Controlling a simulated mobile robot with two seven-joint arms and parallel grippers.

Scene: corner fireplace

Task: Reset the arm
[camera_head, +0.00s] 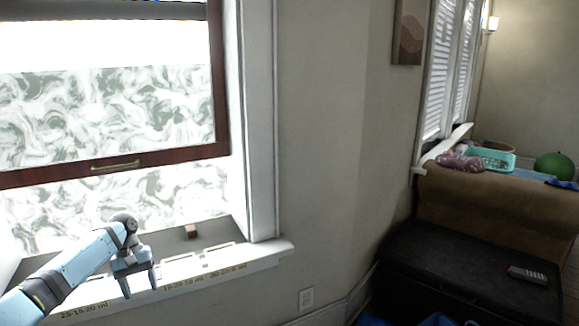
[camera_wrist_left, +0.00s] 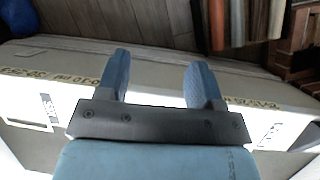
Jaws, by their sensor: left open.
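My left arm comes in from the lower left in the head view. My left gripper (camera_head: 140,285) is over the white window sill (camera_head: 268,250), pointing down, with its two fingers apart and nothing between them. The left wrist view also shows the left gripper (camera_wrist_left: 157,80) open and empty, its blue fingers spread above the sill edge. Dark lettering runs along the sill's front. My right gripper is not in view.
A small brown block (camera_head: 191,231) sits on the sill by the window. The window's wooden sash (camera_head: 180,158) has a brass handle (camera_head: 115,166). At right are a black ottoman (camera_head: 450,268) with a remote (camera_head: 526,274), a teal basket (camera_head: 490,157) and a green ball (camera_head: 554,166).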

